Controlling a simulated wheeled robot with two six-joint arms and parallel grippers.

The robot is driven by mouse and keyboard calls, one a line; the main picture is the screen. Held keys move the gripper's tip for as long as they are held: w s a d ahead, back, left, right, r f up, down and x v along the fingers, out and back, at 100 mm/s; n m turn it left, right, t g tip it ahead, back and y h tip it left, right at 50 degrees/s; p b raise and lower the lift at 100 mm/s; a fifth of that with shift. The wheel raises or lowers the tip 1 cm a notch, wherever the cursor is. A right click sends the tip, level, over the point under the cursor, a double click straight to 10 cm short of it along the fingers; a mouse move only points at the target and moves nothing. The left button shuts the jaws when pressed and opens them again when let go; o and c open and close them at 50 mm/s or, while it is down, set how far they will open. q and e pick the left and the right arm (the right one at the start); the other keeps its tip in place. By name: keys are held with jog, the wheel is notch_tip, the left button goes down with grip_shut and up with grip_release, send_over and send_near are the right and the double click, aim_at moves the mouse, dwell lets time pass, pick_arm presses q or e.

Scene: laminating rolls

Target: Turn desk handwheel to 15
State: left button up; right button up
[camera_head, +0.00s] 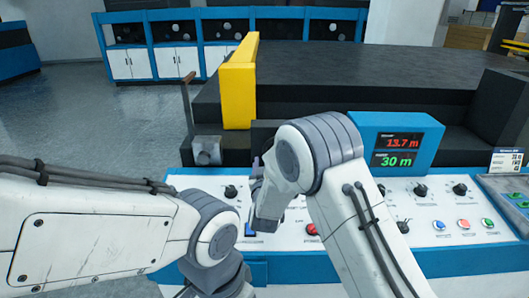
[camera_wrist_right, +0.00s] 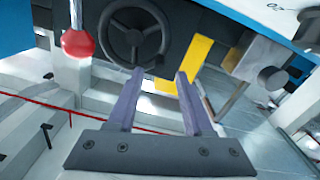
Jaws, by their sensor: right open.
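The dark handwheel (camera_wrist_right: 133,37), a round rim with spokes, shows at the top of the right wrist view on a dark panel. My right gripper (camera_wrist_right: 159,74) is open and empty, its two fingers pointing towards the wheel's lower right. The fingers look apart from the wheel; the exact gap is hard to judge. In the head view I cannot make out the handwheel, and my right arm covers part of the desk (camera_head: 440,262). The desk display (camera_head: 398,150) reads 13.7 m in red and 30 m in green. My left gripper is out of view; only its arm shows.
A red ball knob on a rod (camera_wrist_right: 77,43) stands left of the wheel. A yellow post (camera_head: 239,85) and a lever (camera_head: 188,100) stand behind the desk. Black knobs (camera_head: 420,190) and coloured buttons (camera_head: 463,224) cover the desk top.

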aim_at(265, 155)
jog(key=shift+w+p, duration=0.4)
jog(key=shift+w, duration=1.65)
grip_shut()
jog(key=shift+f, duration=0.15)
